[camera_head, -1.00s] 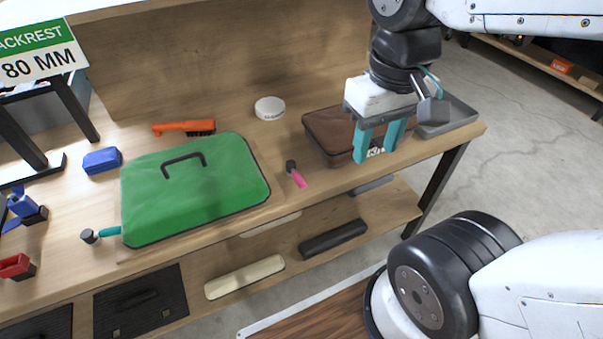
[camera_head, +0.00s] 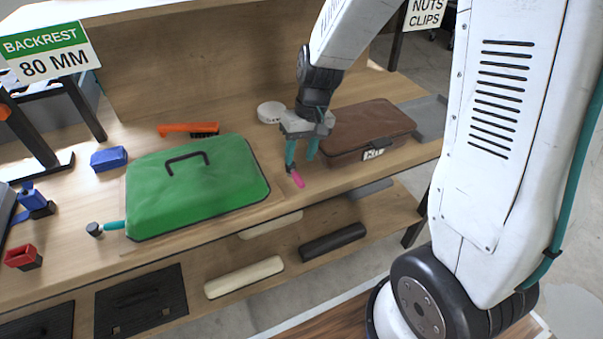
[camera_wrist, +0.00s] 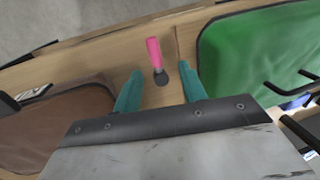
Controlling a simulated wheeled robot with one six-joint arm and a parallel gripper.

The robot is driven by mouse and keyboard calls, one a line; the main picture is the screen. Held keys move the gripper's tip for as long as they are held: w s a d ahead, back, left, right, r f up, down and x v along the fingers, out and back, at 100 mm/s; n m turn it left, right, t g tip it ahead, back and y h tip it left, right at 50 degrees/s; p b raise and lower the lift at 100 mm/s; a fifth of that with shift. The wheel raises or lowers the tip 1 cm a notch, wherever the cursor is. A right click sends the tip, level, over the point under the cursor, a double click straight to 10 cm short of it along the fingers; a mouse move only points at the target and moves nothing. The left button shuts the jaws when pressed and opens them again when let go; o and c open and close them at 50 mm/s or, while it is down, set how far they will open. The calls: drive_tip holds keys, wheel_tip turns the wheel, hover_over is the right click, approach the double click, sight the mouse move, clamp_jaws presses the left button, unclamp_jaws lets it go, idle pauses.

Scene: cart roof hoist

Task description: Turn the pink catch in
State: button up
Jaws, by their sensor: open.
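The pink catch (camera_head: 297,179) sits on the bench board just right of the green panel (camera_head: 195,186), its pink lever pointing to the bench's front edge. In the wrist view the catch (camera_wrist: 154,54) shows its whole lever and dark round pivot, lying between and ahead of my fingertips. My gripper (camera_head: 301,163) is open and empty, with teal fingers pointing down above the catch; its fingertips also show in the wrist view (camera_wrist: 161,75). In the head view my fingers hide the pivot. A teal catch (camera_head: 112,226) with a dark pivot is at the panel's left corner.
A brown case (camera_head: 365,128) stands close right of my gripper. A white round tin (camera_head: 271,111) and an orange brush (camera_head: 188,129) lie behind. A blue block (camera_head: 109,158) is at the left. The panel's black handle (camera_head: 187,159) stands up.

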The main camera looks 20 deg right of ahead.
sight(299, 176)
wheel_tip(299, 176, down, 5)
drive_tip(key=shift+s+f, duration=0.1)
drive_tip(key=shift+f, duration=0.05)
drive_tip(key=shift+a+f, duration=0.2)
drive_tip(key=shift+f, duration=0.6)
clamp_jaws()
drive_tip(key=shift+d, duration=0.2)
drive_tip(key=shift+a, duration=0.1)
